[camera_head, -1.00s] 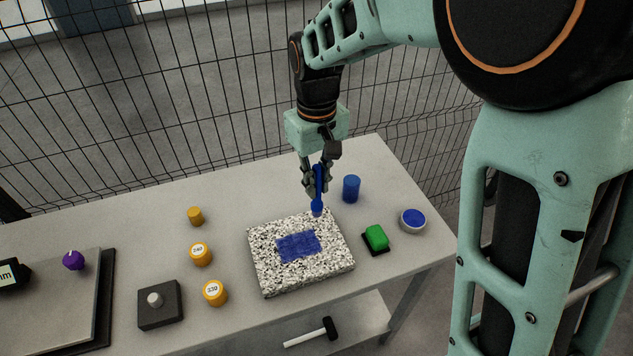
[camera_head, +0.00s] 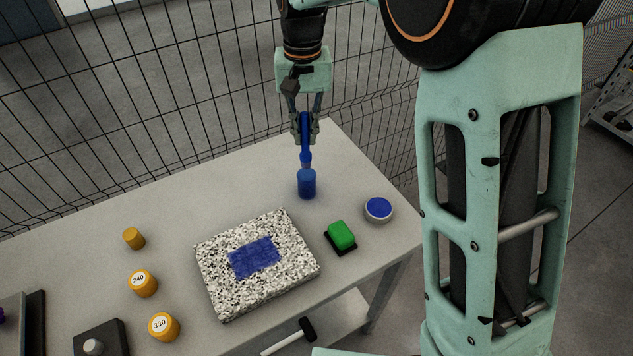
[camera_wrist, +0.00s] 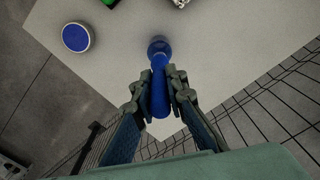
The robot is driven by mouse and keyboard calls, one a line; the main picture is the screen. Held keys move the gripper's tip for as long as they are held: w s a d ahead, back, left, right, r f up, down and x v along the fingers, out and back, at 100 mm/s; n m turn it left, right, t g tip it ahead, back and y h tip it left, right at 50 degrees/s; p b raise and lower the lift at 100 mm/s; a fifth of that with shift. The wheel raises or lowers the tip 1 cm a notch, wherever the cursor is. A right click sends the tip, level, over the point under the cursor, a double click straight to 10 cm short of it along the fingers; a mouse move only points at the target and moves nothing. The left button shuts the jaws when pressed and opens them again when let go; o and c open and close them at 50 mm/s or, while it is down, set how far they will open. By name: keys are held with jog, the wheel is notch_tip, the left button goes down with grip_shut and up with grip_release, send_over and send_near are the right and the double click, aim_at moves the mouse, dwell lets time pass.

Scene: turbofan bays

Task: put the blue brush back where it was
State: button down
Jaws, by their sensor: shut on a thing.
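My gripper (camera_head: 304,128) is shut on the blue brush (camera_head: 306,156) and holds it upright with its head down. The brush's lower end is right above or at the mouth of the blue cylindrical cup (camera_head: 307,185) in the head view; I cannot tell whether it has entered. In the wrist view the brush (camera_wrist: 159,88) sits between the fingers of my gripper (camera_wrist: 160,95), and its head overlaps the round cup (camera_wrist: 159,45), which is partly hidden.
A speckled slab (camera_head: 215,290) with a blue painted patch (camera_head: 254,257) lies front left of the cup. A green block (camera_head: 341,235) and a round dish of blue (camera_head: 378,208) stand at right. Several orange pots (camera_head: 143,283) stand left. A wire fence (camera_head: 150,120) runs behind the table.

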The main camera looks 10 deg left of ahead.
aim_at(306, 164)
notch_tip(306, 164, down, 10)
jog(key=shift+r+p, duration=0.25)
jog(key=shift+p, duration=0.3)
jog(key=c, duration=2.4)
grip_release()
jog(key=shift+f, duration=0.2)
jog(key=o, duration=0.5)
jog(key=shift+c, duration=0.2)
jog(key=shift+r, duration=0.1)
notch_tip(306, 164, up, 12)
jog(key=shift+r+b, duration=0.15)
jog(key=shift+b, duration=0.3)
